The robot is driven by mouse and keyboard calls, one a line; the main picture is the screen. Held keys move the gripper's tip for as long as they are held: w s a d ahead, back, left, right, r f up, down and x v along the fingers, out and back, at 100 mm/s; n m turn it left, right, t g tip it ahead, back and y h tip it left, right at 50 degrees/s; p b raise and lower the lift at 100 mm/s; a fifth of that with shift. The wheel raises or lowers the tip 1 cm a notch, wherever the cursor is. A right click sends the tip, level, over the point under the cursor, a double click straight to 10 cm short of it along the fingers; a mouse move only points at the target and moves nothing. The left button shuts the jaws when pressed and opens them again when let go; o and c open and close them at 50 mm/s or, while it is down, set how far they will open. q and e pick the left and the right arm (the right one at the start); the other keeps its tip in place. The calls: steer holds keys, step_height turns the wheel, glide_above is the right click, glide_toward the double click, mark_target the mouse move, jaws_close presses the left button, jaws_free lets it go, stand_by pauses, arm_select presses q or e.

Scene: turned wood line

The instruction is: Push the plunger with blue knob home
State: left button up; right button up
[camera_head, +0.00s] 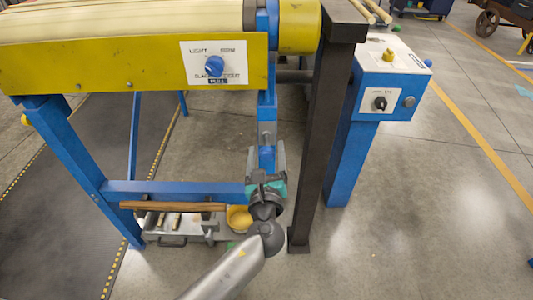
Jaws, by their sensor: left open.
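How far the plunger sticks out is too small to tell. The gripper body hides the lower part of the post. My right gripper is not in view.
A dark upright post (322,130) stands close to the right of my gripper. A blue rail (175,188) and wooden bar (172,206) are at left. A yellow bowl (239,217) sits below. A labelled panel (228,52) has a blue dial. A blue control box (385,90) stands right.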

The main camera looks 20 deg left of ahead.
arm_select(q)
jaws_close()
stand_by(0.5)
stand_by(0.8)
